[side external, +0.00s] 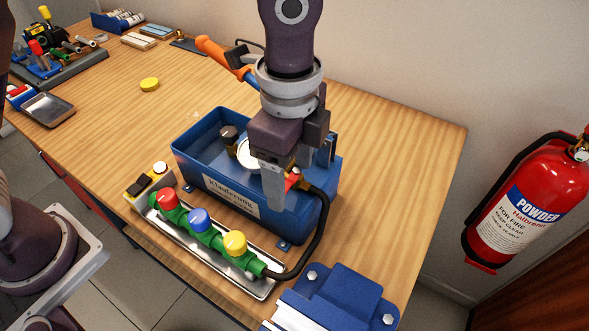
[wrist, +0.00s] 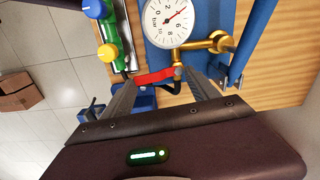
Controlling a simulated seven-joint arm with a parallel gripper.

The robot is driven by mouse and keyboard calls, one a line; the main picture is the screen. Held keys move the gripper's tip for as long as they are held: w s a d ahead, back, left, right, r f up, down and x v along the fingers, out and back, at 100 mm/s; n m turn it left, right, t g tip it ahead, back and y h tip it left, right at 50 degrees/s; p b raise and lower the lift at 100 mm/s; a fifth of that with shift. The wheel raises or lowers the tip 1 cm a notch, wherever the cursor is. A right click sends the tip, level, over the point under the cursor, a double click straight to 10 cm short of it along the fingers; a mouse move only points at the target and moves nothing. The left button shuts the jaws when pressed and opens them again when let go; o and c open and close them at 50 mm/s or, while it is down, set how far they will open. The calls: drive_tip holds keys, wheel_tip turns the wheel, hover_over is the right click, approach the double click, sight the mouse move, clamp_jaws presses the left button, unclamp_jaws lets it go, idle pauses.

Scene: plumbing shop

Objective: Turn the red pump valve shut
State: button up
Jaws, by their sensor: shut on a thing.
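The red pump valve (wrist: 155,77) is a small flat red lever beside the brass fitting and the gauge on the blue pump. In the wrist view it lies crosswise, slightly tilted, between my two fingertips. My gripper (side external: 281,192) is shut on it at the right end of the pump tank. In the side view only a bit of red (side external: 292,181) shows; the fingers hide the rest. The white pressure gauge (wrist: 167,20) has a red needle pointing up and right. The blue pump tank (side external: 218,196) stands on the bench.
A green manifold with red (side external: 167,202), blue (side external: 199,218) and yellow (side external: 235,243) knobs lies in a metal tray in front of the tank. A black hose (side external: 318,235) loops close to my gripper. An orange-handled lever (side external: 213,52) rises behind. A blue vise (side external: 345,297) stands front right.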

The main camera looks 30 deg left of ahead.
sight(288, 182)
drive_tip(key=shift+a+m, duration=0.15)
drive_tip(key=shift+m, duration=0.35)
drive_tip(key=o, duration=1.4)
wheel_tip(288, 182, up, 7)
drive_tip(key=shift+r, duration=0.1)
